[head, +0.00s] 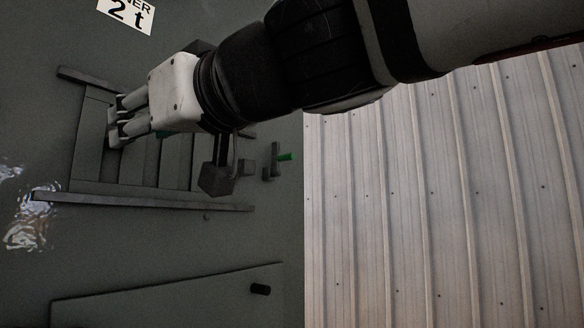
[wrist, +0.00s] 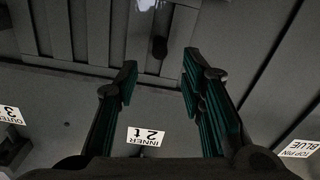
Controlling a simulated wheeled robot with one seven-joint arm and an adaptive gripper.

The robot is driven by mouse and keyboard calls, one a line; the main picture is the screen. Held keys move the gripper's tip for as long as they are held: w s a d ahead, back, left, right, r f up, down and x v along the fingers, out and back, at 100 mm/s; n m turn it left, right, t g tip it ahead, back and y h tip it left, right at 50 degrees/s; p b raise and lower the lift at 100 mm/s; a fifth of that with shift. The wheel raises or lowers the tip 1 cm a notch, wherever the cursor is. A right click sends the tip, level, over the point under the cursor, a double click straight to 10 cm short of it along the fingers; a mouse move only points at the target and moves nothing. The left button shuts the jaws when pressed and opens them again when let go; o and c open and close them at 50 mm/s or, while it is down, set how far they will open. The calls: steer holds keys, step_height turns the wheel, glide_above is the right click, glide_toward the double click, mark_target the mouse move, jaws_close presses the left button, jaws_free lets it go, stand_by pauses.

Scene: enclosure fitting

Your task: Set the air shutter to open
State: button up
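The air shutter (head: 92,145) is a grey slatted plate on the dark enclosure panel, held between an upper rail (head: 85,78) and a lower rail (head: 140,201). Its slats also show at the top of the wrist view (wrist: 92,32). A dark round knob (wrist: 159,47) stands out from it there, between and just beyond my fingertips. My gripper (head: 115,122) is in front of the shutter's left part, its fingers pointing left. In the wrist view my gripper (wrist: 160,68) is open, with nothing visibly held between its teal pads. My arm hides part of the shutter and upper rail.
An "INNER 2 t" label (wrist: 146,137) is on the panel, with a "TOP PIN BLUE" label (wrist: 299,149) to its right. A small green-tipped part (head: 287,156) sits right of the rails. A ribbed wall (head: 440,200) is at right.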

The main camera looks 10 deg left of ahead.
steer(key=p+x, duration=0.1)
steer(key=x, duration=0.7)
steer(key=shift+p, duration=0.35)
jaws_close()
